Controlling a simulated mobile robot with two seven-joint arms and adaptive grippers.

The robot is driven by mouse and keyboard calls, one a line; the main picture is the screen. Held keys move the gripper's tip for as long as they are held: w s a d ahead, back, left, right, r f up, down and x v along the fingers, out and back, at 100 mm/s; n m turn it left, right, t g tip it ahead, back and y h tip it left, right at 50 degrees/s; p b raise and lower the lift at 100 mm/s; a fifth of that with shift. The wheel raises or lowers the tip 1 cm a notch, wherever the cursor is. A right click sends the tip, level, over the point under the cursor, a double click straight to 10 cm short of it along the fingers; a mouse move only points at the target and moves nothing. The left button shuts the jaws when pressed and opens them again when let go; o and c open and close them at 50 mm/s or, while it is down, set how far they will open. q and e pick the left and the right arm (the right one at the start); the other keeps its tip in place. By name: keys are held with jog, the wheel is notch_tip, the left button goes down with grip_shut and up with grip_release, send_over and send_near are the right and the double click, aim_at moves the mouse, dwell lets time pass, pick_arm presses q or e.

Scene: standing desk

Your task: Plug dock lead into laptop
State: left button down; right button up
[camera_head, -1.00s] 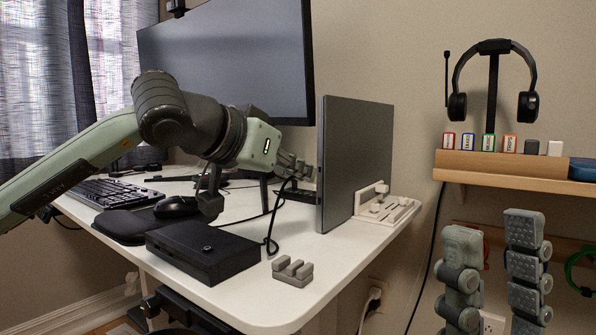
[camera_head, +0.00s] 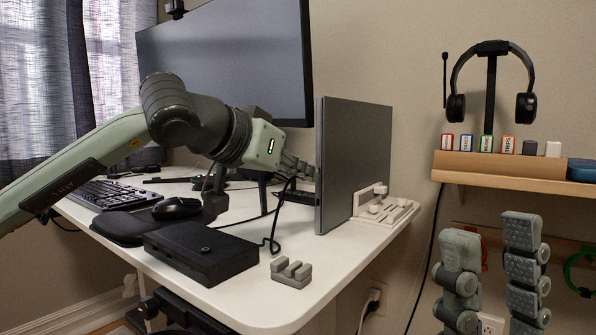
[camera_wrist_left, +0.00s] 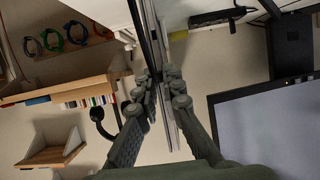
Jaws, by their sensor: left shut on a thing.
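The laptop (camera_head: 352,160) is a thin grey slab standing upright on edge in a white stand (camera_head: 385,208) at the desk's right side. My left gripper (camera_head: 308,170) is shut at the laptop's left edge. A black lead (camera_head: 274,228) runs from the gripper's fingers and loops down to the desk; its plug is hidden in the fingers. In the left wrist view the fingertips (camera_wrist_left: 162,76) lie close along the laptop's thin edge; I cannot tell whether the plug is in a port. My right gripper (camera_head: 492,270) points up at the lower right, its fingers apart and empty.
A black box (camera_head: 200,252) and a grey notched block (camera_head: 291,272) sit on the desk's front part. The monitor (camera_head: 230,60) stands behind my left arm. A wooden shelf (camera_head: 500,168) with a headset (camera_head: 491,85) is on the right wall.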

pick_arm(q)
jog(key=shift+w+d, duration=0.3)
jog(key=shift+w, duration=0.05)
jog(key=c, duration=1.6)
grip_release()
jog(key=v, duration=1.2)
